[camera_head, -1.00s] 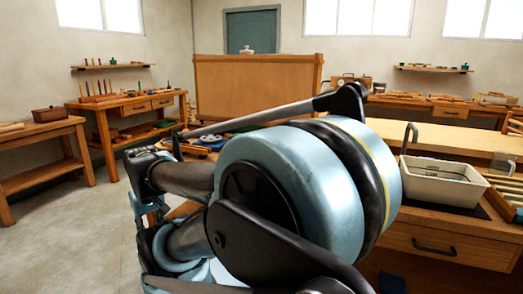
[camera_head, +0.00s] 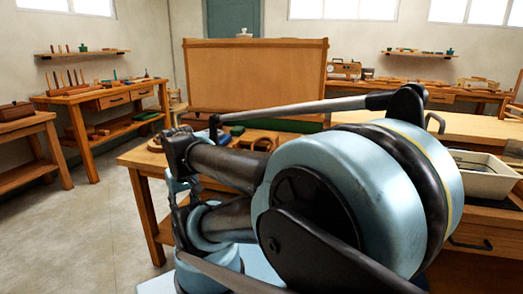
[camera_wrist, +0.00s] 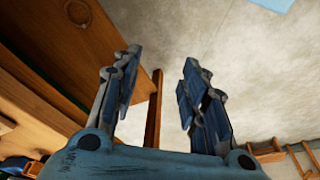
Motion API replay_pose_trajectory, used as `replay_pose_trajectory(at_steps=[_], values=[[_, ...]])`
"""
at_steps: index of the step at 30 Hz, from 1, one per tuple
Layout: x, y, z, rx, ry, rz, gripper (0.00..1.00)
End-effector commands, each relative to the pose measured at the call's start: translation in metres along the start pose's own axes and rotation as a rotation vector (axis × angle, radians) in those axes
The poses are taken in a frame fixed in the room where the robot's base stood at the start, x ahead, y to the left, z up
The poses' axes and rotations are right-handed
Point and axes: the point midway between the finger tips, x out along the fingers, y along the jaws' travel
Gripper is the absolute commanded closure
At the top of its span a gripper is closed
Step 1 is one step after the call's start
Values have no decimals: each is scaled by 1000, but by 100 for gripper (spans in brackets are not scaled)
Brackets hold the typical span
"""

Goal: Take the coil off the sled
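My gripper (camera_wrist: 160,75) shows in the wrist view with its two blue-grey fingers apart and nothing between them. It hangs beside a wooden bench, over the concrete floor. In the head view my arm covers much of the middle bench (camera_head: 140,160). Small wooden and dark items, one with a rounded opening (camera_head: 262,141), show on that bench behind my arm. I cannot make out the coil or the sled for certain in either view; my arm may hide them.
A pale tray (camera_head: 485,178) stands on the bench at the right. A wooden panel (camera_head: 255,75) stands behind the middle bench. Side benches with pegs and tools (camera_head: 100,98) line the left wall. The floor (camera_head: 85,225) at the left is clear.

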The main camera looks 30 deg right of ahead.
Motion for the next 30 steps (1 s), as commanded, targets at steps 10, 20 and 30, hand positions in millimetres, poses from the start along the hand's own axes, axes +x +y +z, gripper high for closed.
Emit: replay_pose_trajectory(at_steps=[10,20,30], values=[[-54,35,-54,164,-29,21,59],[-114,104,-138,400,-72,45,59],[-154,207,-211,641,-115,63,59]])
